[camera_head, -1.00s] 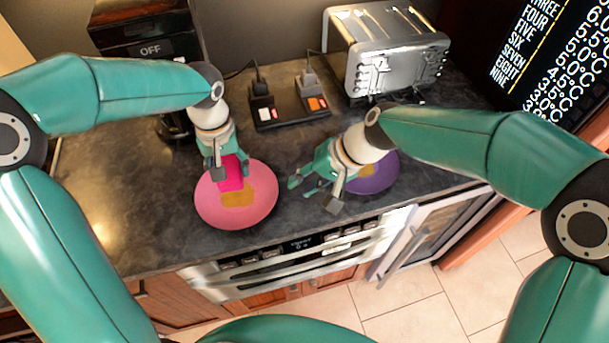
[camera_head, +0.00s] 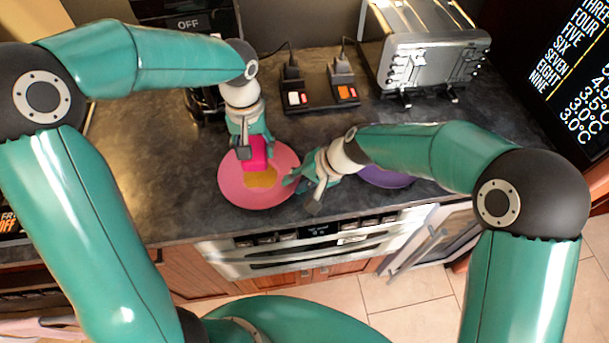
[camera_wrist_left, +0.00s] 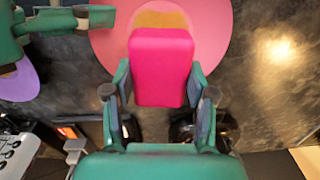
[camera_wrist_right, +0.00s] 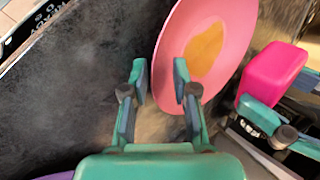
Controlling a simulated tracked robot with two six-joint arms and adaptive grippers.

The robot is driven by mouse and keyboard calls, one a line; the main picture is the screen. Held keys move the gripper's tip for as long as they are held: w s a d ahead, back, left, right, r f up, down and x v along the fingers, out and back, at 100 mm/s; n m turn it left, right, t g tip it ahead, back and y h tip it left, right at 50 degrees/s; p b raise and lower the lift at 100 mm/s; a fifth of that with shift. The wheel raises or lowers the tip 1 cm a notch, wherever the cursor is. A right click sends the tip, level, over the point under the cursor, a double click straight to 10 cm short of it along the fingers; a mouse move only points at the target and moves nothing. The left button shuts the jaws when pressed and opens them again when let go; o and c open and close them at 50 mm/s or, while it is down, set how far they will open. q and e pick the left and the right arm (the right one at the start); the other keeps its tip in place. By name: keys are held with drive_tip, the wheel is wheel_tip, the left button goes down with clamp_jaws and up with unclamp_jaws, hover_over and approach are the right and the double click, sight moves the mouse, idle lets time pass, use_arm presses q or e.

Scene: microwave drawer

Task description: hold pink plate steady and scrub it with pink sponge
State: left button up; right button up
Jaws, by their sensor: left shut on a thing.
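The pink plate (camera_head: 232,186) lies on the dark counter with an orange-brown smear (camera_head: 260,178) on it; it also shows in the right wrist view (camera_wrist_right: 228,38). My left gripper (camera_head: 250,147) is shut on the pink sponge (camera_wrist_left: 160,65), over the plate's back part beside the smear. I cannot tell whether the sponge touches the plate. My right gripper (camera_wrist_right: 162,78) is open at the plate's right rim. In the right wrist view the rim shows between its fingers, and I see no grip on it. In the head view its arm hides part of the rim.
A purple plate (camera_head: 387,179) lies to the right, partly under my right arm. A charger-like block with plugs (camera_head: 318,95) and a toaster (camera_head: 425,55) stand at the back. The oven front (camera_head: 300,245) borders the counter, with an open door (camera_head: 435,245) at right.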

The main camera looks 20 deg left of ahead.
drive_tip(key=shift+a+f, duration=0.1)
clamp_jaws()
drive_tip(key=shift+o, duration=1.1)
unclamp_jaws()
clamp_jaws()
